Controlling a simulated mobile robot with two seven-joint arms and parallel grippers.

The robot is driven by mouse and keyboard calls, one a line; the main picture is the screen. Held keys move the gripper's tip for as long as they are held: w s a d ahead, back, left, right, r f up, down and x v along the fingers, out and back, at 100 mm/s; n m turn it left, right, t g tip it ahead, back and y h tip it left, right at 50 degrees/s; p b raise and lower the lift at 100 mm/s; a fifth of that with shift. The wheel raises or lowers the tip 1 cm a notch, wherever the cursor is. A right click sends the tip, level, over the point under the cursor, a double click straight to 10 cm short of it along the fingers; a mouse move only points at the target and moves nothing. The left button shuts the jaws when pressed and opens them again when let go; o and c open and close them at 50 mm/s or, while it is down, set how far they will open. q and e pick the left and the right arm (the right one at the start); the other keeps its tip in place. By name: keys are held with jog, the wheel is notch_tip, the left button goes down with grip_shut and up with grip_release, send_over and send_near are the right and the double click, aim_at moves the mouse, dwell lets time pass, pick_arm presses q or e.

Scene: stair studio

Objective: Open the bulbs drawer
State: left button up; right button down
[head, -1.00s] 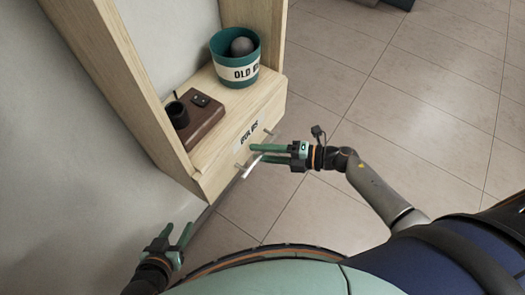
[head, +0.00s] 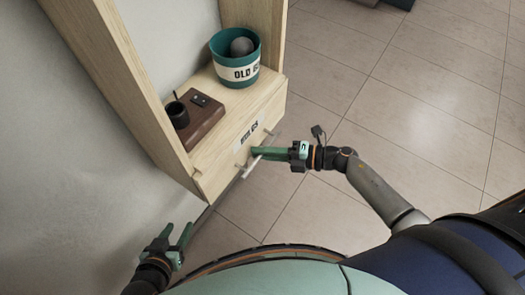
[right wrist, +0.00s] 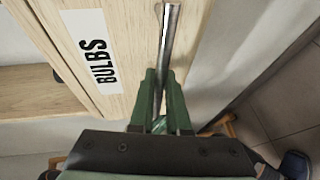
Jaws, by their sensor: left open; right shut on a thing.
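The bulbs drawer (head: 215,172) is the wooden front at the bottom of the shelf unit, and it looks shut. Its white label reads BULBS, clear in the right wrist view, where the drawer front (right wrist: 118,22) fills the upper left. A metal bar handle (head: 247,170) stands out from the front. My right gripper (head: 254,153) is shut on this handle. In the right wrist view its green fingers (right wrist: 163,78) lie either side of the bar (right wrist: 172,35). My left gripper (head: 178,229) is open and empty at the lower left, away from the drawer.
On the shelf above the drawer stand a teal pot (head: 235,58) labelled OLD, with a grey ball in it, and a brown block (head: 197,122) with a dark cup shape. A pale wall (head: 60,180) is at left.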

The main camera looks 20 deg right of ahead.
dwell(0.7)
jog(key=s+d+p, duration=0.2)
jog(key=s+d, duration=0.6)
jog(key=s, duration=0.2)
jog(key=shift+s+d, duration=0.15)
jog(key=shift+s, duration=0.05)
jog(key=c, duration=0.9)
grip_release()
